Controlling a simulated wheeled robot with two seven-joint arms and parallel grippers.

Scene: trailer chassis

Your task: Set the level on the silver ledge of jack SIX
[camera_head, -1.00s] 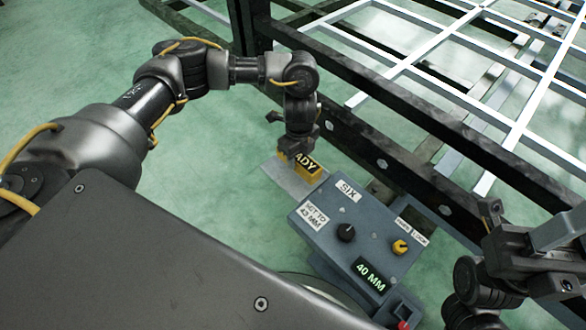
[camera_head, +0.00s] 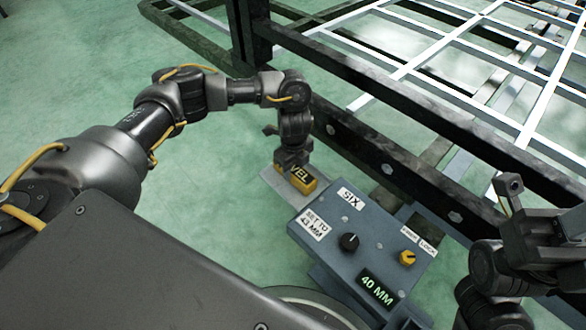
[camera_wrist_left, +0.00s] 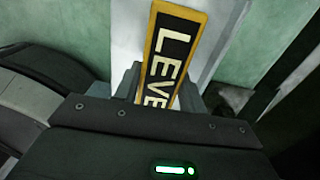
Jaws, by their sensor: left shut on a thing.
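The level (camera_head: 303,179) is a yellow block with a black face whose white letters read "VEL" in the head view; "LEVE" shows in the wrist view (camera_wrist_left: 172,55). My left gripper (camera_head: 292,163) is shut on it, and its fingers hide one end. The level is over the silver ledge (camera_head: 279,195) of jack SIX; contact cannot be told for certain. The ledge also shows in the wrist view (camera_wrist_left: 205,20). Jack SIX (camera_head: 330,262) is a blue-grey box beside the ledge. My right gripper (camera_head: 535,215) is at the right edge, its jaws unclear.
The jack's top has a "SET TO 43 MM" label (camera_head: 314,224), a black knob (camera_head: 348,242), a yellow knob (camera_head: 407,258) and a display (camera_head: 378,287) reading 40 MM. The dark chassis rail (camera_head: 400,160) runs close behind the ledge. Green floor is free at left.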

